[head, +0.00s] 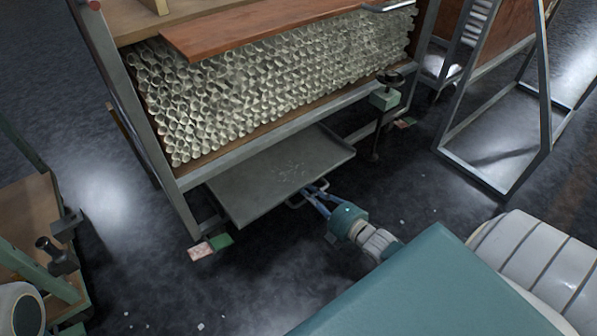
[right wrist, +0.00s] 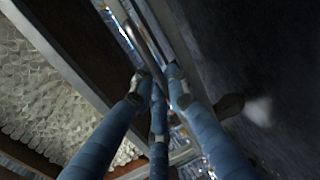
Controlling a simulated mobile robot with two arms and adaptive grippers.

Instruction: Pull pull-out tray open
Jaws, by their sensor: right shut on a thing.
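The pull-out tray (head: 282,172) is a flat grey metal tray low under the rack of glass tubes. It sticks out from beneath the rack's lower rail in the head view. A small metal handle (head: 296,205) is on its front edge. My right gripper (head: 318,194) is at this handle, with its blue fingers shut on it. In the right wrist view the blue fingers (right wrist: 158,88) close together around a metal bar (right wrist: 149,35). The fingers hide part of the handle. My left gripper is not in view.
Stacked glass tubes (head: 255,85) fill the rack above the tray. A grey metal frame (head: 500,165) stands at the right. A wooden-topped cart (head: 28,205) is at the lower left. Dark floor (head: 240,280) in front of the tray is mostly clear, with small pale bits.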

